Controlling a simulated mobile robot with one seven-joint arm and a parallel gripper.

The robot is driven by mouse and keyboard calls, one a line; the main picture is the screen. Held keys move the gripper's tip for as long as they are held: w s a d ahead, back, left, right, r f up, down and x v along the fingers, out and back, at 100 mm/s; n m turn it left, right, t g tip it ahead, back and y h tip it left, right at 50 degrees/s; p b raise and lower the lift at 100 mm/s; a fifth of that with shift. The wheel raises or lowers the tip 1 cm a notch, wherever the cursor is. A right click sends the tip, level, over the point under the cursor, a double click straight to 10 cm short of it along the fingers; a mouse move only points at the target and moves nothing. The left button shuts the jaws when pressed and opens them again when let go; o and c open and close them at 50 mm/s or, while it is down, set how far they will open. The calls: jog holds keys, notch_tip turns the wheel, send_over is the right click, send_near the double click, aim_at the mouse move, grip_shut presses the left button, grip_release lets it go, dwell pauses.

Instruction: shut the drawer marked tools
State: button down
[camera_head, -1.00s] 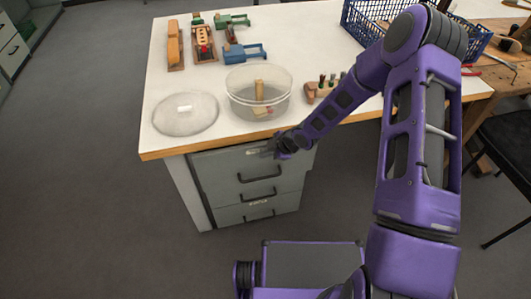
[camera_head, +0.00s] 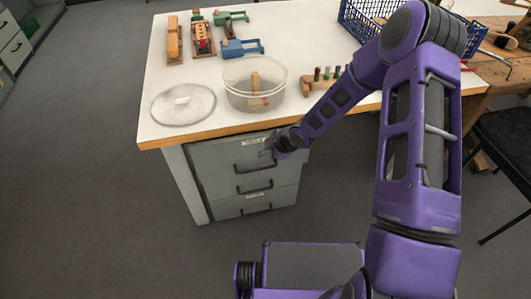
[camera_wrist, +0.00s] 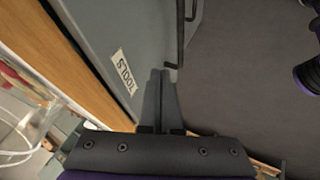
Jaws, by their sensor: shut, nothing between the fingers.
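The grey top drawer (camera_head: 225,158) of the cabinet under the table carries a white label, which reads TOOLS in the wrist view (camera_wrist: 124,73). Its front looks flush or nearly flush with the drawers below; a small gap cannot be ruled out. Its dark bar handle (camera_head: 253,168) also shows in the wrist view (camera_wrist: 181,30). My gripper (camera_head: 268,146) is shut and empty at the upper right part of this drawer front, beside the label. In the wrist view the closed fingertips (camera_wrist: 161,72) lie against or very near the front, close to the handle.
The white table (camera_head: 215,130) with a wooden edge overhangs the drawers, close above my gripper. On it stand a clear bowl (camera_head: 240,98), a clear lid (camera_head: 180,104), a wooden block with pegs (camera_head: 318,83) and a blue crate (camera_head: 352,22). The floor in front is clear.

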jog(key=p+v, duration=0.3)
jog(key=v, duration=0.7)
jog(key=s+a+m+t+y+p, duration=0.1)
jog(key=s+a+m+t+y, duration=0.15)
jog(key=a+m, duration=0.6)
jog(key=s+a+m+t+y, duration=0.1)
jog(key=a+m+t+y, duration=0.15)
jog(key=a+m, duration=0.55)
jog(key=m+t+h, duration=0.5)
jog(key=m+h, duration=0.2)
jog(key=m, duration=1.1)
send_near(222, 150)
jog(key=x, duration=0.6)
jog(key=shift+s, duration=0.1)
jog(key=shift+w+a, duration=0.1)
jog(key=shift+w, duration=0.25)
